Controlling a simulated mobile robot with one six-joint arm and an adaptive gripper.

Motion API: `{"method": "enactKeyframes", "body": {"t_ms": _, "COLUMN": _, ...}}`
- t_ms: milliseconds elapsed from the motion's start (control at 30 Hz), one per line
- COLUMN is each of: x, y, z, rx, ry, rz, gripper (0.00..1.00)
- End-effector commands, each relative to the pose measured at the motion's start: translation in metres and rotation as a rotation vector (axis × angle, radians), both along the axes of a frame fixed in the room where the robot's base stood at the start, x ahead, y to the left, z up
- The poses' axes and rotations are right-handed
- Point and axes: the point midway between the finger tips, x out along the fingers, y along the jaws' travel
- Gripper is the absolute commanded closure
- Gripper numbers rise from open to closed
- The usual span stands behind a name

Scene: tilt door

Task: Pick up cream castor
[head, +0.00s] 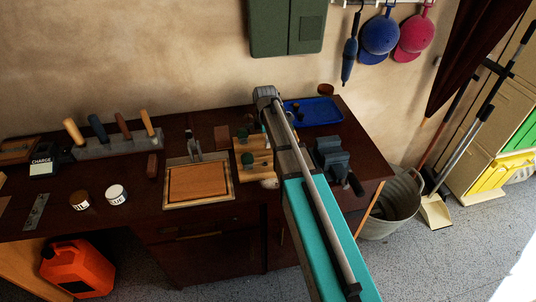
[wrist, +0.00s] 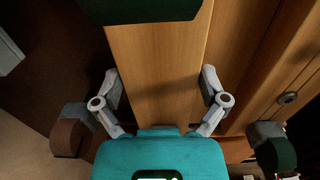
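A small cream, rounded thing (head: 270,183), likely the cream castor, lies on the dark workbench (head: 120,215) beside the front edge of a wooden board with green pieces (head: 247,158). My arm passes just right of it. My gripper (wrist: 160,88) is open in the wrist view, its two grey fingers wide apart with nothing between them. A pale wooden surface (wrist: 160,65) lies beyond the fingers. I cannot make out the cream castor in the wrist view. In the head view my arm hides the fingers.
A dark green piece (wrist: 275,152) and a brown piece (wrist: 68,135) show beside the fingers. The bench holds a framed board (head: 200,183), a handled-tool rack (head: 110,145), jars (head: 116,194), a blue tray (head: 318,111) and a vise (head: 331,158). A bucket (head: 390,215) stands right.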

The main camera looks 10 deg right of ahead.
Motion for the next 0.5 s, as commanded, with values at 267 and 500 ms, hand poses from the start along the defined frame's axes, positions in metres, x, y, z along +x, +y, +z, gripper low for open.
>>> {"method": "enactKeyframes", "body": {"t_ms": 267, "x": -0.0004, "y": 0.0, "z": 0.0004, "rx": 0.0, "ry": 0.002, "rz": 0.0, "gripper": 0.68}}
{"method": "enactKeyframes", "body": {"t_ms": 500, "x": -0.0002, "y": 0.0, "z": 0.0013, "rx": 0.0, "ry": 0.002, "rz": 0.0, "gripper": 0.68}}
